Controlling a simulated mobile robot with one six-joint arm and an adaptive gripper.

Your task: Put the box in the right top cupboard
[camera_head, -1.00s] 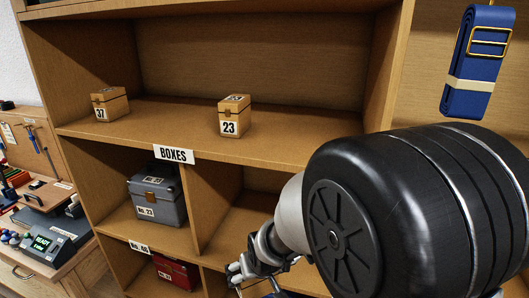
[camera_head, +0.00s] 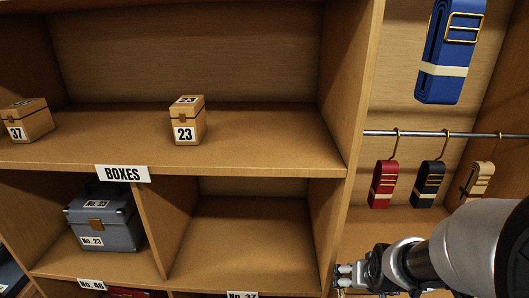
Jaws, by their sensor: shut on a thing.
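My gripper (camera_head: 350,276) is at the lower right, in front of the shelf unit beside its right upright. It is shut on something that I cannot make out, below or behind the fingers. A small tan box marked 23 (camera_head: 187,121) stands on the wide upper shelf (camera_head: 262,135). A tan box marked 37 (camera_head: 27,121) stands on the same shelf at the far left. A grey case marked No. 23 (camera_head: 103,222) sits in the compartment below. The compartment to its right (camera_head: 245,235) looks empty. Which space is the right top cupboard is not marked.
A blue strap (camera_head: 449,50) hangs at the upper right. Below it a metal rail (camera_head: 470,134) carries a red strap (camera_head: 384,184), a black strap (camera_head: 431,184) and a tan strap (camera_head: 478,183). The upper shelf is clear right of the tan box. An upright (camera_head: 355,130) divides the sections.

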